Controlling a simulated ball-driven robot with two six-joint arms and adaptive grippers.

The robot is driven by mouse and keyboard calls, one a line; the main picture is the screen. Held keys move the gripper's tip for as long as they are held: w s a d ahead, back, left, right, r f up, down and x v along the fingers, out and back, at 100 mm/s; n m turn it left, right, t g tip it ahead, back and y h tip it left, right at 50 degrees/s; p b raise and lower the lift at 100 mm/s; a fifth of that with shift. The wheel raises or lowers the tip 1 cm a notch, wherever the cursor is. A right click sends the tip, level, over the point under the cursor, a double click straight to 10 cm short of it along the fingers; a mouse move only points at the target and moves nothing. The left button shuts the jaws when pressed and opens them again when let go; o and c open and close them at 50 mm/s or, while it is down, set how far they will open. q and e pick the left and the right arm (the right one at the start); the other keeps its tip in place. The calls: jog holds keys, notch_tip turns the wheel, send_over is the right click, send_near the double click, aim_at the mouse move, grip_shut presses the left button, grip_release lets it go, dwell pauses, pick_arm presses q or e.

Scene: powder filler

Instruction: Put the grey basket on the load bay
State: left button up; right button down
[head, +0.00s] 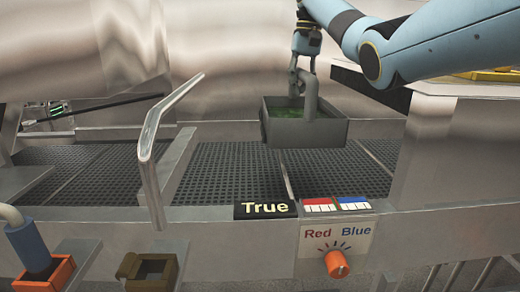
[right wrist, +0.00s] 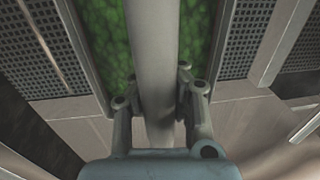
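The grey basket (head: 305,130) has green contents and a thick grey arched handle (head: 311,92). My right gripper (head: 302,66) is at the top of this handle in the head view. In the right wrist view, the gripper's fingers (right wrist: 158,98) lie on both sides of the handle bar (right wrist: 155,60), close against it, with the green contents (right wrist: 115,40) below. The basket appears held above the dark perforated grating (head: 225,172) of the bay, roughly level. Its underside is hidden, so the exact gap cannot be told. My left gripper is not in view.
A bent metal bar (head: 152,140) rises left of the basket. A metal block (head: 440,150) stands to the right. The front ledge carries a "True" sign (head: 265,209) and a Red/Blue panel with an orange knob (head: 337,264). Grating left of the basket is clear.

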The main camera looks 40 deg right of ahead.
jog(key=w+a+f+p, duration=0.4)
jog(key=w+a+f, duration=0.2)
jog(key=a+f, duration=0.3)
jog(key=shift+w+a+f, duration=0.15)
jog(key=shift+w+f, duration=0.05)
jog(key=shift+f, duration=0.5)
jog(key=c, duration=1.9)
grip_release()
jog(key=shift+s, duration=0.1)
jog(key=o, duration=0.4)
jog(key=r+b, duration=0.1)
jog(key=r, duration=0.3)
jog(key=r+b, duration=0.1)
jog(key=r, duration=0.3)
jog(key=d+r+b, duration=0.1)
jog(key=r, duration=0.3)
jog(key=shift+s, duration=0.4)
